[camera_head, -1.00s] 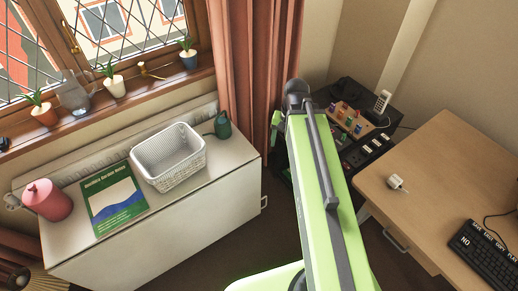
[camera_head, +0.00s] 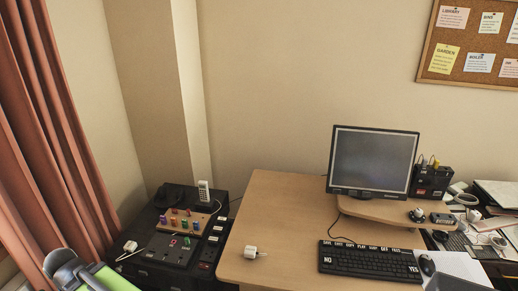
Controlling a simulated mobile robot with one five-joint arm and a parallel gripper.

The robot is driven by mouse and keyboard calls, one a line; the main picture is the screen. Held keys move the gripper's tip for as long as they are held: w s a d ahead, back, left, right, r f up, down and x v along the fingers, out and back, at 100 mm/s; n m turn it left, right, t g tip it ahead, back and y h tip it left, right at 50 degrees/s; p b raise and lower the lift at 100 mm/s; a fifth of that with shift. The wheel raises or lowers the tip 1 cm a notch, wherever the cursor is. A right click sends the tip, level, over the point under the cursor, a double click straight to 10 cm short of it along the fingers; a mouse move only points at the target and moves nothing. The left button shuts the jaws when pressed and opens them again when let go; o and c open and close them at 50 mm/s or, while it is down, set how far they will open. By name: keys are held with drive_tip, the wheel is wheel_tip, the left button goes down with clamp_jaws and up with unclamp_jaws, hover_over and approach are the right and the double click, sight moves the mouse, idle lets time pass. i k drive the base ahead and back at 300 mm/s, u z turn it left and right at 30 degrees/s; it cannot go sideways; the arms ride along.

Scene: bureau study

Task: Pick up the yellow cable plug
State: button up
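A black box (camera_head: 431,183) stands on the desk to the right of the monitor. Small plugs stick up from its top, and one at its right looks like a yellow plug (camera_head: 436,164). It is small and far off, so its shape and cable are hard to make out. Part of my green arm shows at the lower left corner, far from the black box. My gripper's fingers are not visible.
A dark cabinet (camera_head: 150,271) stands left of the desk. The desk's left part is mostly bare.

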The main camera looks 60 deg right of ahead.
sight(435, 164)
drive_tip(key=u, duration=0.25)
drive_tip(key=k, duration=2.15)
drive_tip(key=z, duration=2.6)
drive_tip(key=i, duration=1)
drive_tip(key=z, duration=0.15)
drive_tip(key=k, duration=0.35)
drive_tip(key=z, duration=0.15)
drive_tip(key=i, duration=0.2)
drive_tip(key=u, duration=0.15)
